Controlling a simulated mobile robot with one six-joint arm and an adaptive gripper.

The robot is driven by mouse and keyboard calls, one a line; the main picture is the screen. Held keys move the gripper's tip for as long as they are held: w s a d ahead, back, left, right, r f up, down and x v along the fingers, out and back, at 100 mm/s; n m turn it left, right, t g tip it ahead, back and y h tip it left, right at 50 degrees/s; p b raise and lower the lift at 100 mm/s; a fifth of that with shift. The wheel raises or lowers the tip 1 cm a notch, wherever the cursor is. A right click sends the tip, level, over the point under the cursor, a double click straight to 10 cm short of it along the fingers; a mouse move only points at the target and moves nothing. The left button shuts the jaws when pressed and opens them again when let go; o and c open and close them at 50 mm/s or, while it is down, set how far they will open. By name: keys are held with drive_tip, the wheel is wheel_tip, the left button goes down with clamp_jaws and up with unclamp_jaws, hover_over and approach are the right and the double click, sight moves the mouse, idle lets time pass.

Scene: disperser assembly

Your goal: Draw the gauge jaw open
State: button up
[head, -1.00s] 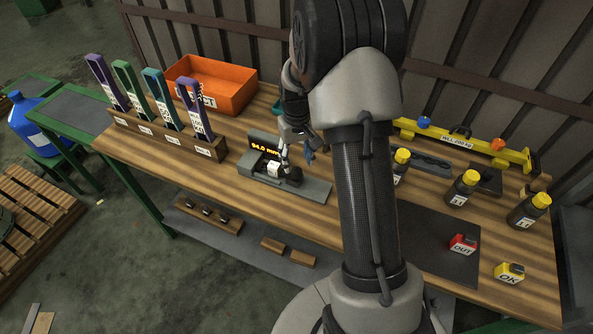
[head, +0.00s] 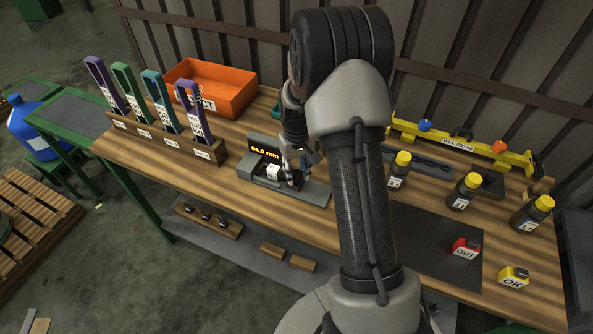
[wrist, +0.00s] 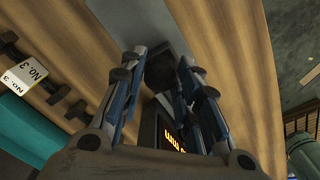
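The gauge (head: 312,190) is a grey bench device on the table with a lit display (head: 265,149) that reads 94.0 mm. A white block (head: 273,172) sits in it, in front of the display. My gripper (head: 296,178) points down at the right side of the block, over the gauge's dark jaw (wrist: 160,68). In the wrist view my gripper (wrist: 162,62) has its two fingers apart, one on each side of the dark jaw piece. I cannot tell whether the fingers touch it. The jaw is largely hidden by the fingers in the head view.
A rack of coloured tools (head: 162,139) and an orange bin (head: 222,91) stand left. Yellow-capped bottles (head: 463,191), a yellow level (head: 470,143), and red (head: 465,247) and yellow (head: 513,277) labelled blocks are right. Bare wood lies in front of the gauge.

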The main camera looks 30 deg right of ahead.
clamp_jaws()
drive_tip(key=s+d, duration=0.1)
drive_tip(key=s, duration=0.1)
drive_tip(key=s+d, duration=0.2)
drive_tip(key=shift+s+d+p, duration=0.25)
drive_tip(key=shift+p, duration=0.1)
drive_tip(key=shift+o, duration=0.4)
unclamp_jaws()
drive_tip(key=o, duration=0.4)
drive_tip(key=shift+s+d, duration=0.1)
drive_tip(key=shift+s, duration=0.05)
drive_tip(key=shift+o, duration=0.3)
